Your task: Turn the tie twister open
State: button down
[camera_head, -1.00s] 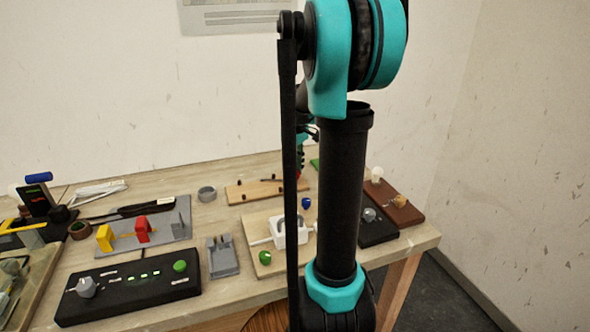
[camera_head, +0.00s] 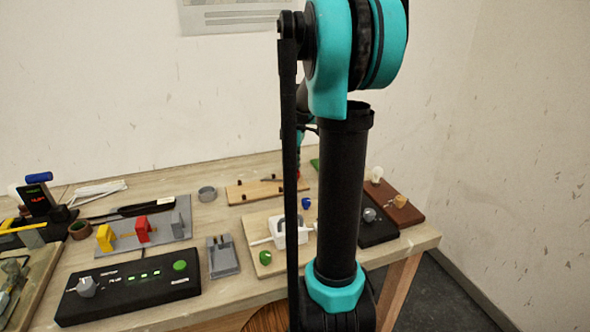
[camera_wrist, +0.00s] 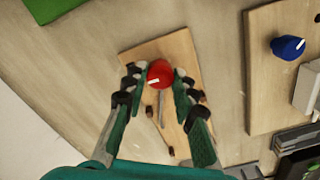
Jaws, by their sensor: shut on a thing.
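The tie twister shows in the wrist view as a round red knob (camera_wrist: 160,73) with a white mark on its lower left. It sits at the upper end of a narrow wooden board (camera_wrist: 180,50). My gripper (camera_wrist: 159,80) is shut on the red knob, one finger on each side. In the head view the same wooden board (camera_head: 262,191) lies at the back of the bench.
Beside the board is another wooden board (camera_wrist: 262,95) with a blue knob (camera_wrist: 288,47). A green pad (camera_wrist: 50,8) lies at the upper left of the wrist view. In the head view a black control box (camera_head: 130,287) stands at the front. Bare bench surrounds the narrow board.

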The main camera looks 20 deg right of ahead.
jog(key=c, duration=1.2)
grip_release()
notch_tip(320, 180, up, 12)
